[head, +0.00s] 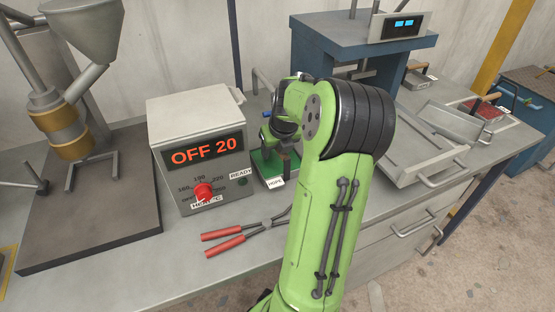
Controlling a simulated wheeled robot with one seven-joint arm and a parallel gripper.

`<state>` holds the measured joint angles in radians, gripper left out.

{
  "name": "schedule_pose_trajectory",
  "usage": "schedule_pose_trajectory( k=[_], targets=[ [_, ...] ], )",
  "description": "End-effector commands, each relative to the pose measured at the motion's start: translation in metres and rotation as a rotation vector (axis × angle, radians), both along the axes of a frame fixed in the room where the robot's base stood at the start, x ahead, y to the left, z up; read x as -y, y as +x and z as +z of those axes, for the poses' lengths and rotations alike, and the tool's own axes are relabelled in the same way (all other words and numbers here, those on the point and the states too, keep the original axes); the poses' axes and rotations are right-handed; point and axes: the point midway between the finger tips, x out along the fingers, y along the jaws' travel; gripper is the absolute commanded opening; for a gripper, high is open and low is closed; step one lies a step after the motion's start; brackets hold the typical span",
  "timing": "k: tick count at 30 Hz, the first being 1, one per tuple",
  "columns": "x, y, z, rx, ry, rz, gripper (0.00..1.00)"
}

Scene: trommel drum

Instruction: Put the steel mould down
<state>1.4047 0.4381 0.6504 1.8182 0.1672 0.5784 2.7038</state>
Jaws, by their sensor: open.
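My gripper (284,152) is small in the head view, partly hidden by my green arm. It points down over a green mat or tray (265,168) with a white "HDPE" label, just right of the heater box. Its jaws are open. I cannot make out the steel mould for certain; dark shapes below the gripper and my arm hide that spot.
A grey heater box (198,150) reads "OFF 20" and has a red knob. Red-handled tongs (228,241) lie in front of it. A hopper machine (80,100) stands left. A blue press (355,45) and a metal tray (415,160) are right.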

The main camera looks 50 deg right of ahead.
Motion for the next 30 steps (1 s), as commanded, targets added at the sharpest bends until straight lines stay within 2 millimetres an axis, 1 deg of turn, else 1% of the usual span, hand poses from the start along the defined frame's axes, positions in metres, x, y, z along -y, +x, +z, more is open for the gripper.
schedule_pose_trajectory(
  k=[18,19,27,29,30],
  targets=[
    [0.0004,0.0,-0.0049,0.0,0.0,0.0,0.53],
    [0.0004,0.0,-0.0049,0.0,0.0,0.0,0.52],
    [0.0004,0.0,-0.0049,0.0,0.0,0.0,0.1],
    [0.0003,0.0,-0.0048,0.0,0.0,0.0,0.01],
    [0.0003,-0.0001,-0.0048,0.0,0.0,0.0,0.0]
  ],
)
